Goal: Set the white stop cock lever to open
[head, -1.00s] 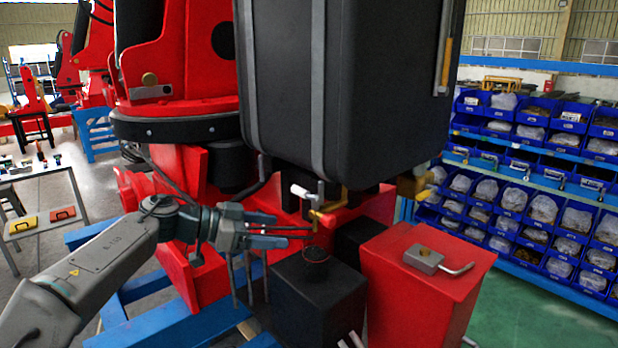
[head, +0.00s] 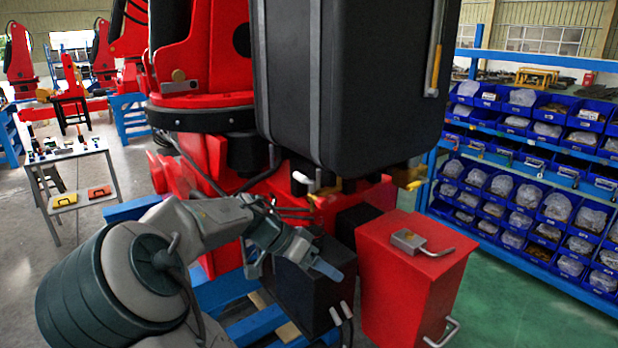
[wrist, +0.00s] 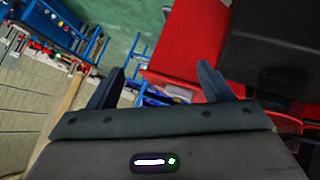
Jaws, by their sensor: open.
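The white stop cock lever (head: 302,178) shows in the head view as a small pale stub under the large black tank. A grey fitting stands beside it, and brass parts show to its right. I cannot make out the lever in the wrist view.
The black tank (head: 365,90) hangs above the valve. The black box (head: 300,300) and a red box (head: 405,290) with a grey latch stand below and right. Blue bin shelves (head: 530,190) line the right. Green floor is clear at lower right.

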